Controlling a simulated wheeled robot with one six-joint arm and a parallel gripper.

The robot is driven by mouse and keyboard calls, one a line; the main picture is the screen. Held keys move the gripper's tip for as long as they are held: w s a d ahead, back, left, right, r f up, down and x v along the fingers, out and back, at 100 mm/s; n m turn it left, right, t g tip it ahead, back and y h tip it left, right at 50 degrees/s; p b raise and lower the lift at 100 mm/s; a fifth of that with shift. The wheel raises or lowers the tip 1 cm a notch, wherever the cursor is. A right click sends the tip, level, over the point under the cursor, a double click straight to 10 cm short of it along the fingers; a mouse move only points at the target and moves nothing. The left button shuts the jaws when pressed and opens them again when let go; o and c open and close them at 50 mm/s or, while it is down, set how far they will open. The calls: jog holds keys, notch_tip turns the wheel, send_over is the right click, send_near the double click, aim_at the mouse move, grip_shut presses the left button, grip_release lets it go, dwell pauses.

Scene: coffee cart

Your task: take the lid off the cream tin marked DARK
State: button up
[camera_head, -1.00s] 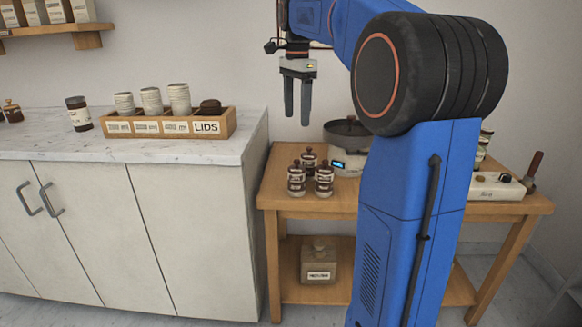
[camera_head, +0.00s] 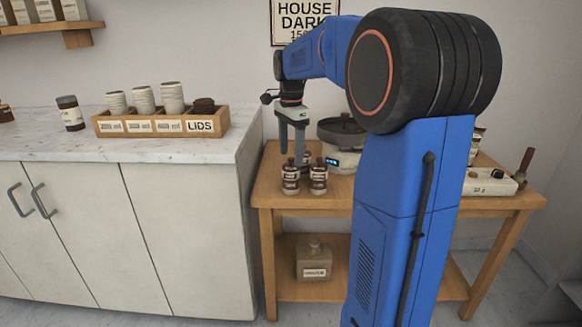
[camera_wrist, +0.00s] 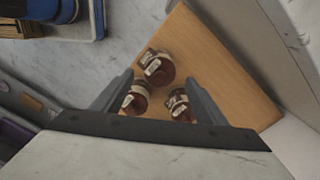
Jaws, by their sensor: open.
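Three small cream tins with dark brown knobbed lids stand upright, close together, on the left part of the wooden cart. The front left tin (camera_head: 290,180) and front right tin (camera_head: 318,180) show clearly; the rear one is mostly behind my fingers. Their labels are too small to read, so I cannot tell which is marked DARK. My gripper (camera_head: 292,155) is open and empty, pointing down just above the tins. In the wrist view the tins (camera_wrist: 157,68) show around and between my open fingers (camera_wrist: 160,77). All three appear lidded.
A scale with a dark pan (camera_head: 342,130) stands close right of the tins. A white box (camera_head: 488,182) is at the cart's right. The marble counter (camera_head: 60,148) with a LIDS rack (camera_head: 160,131) is left. The cart's front left edge (camera_head: 285,203) is clear.

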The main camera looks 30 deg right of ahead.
aim_at(291, 163)
jog(key=shift+f, duration=1.35)
jog(key=shift+c, duration=0.2)
jog(key=c, duration=1.1)
jog(key=shift+r, duration=0.15)
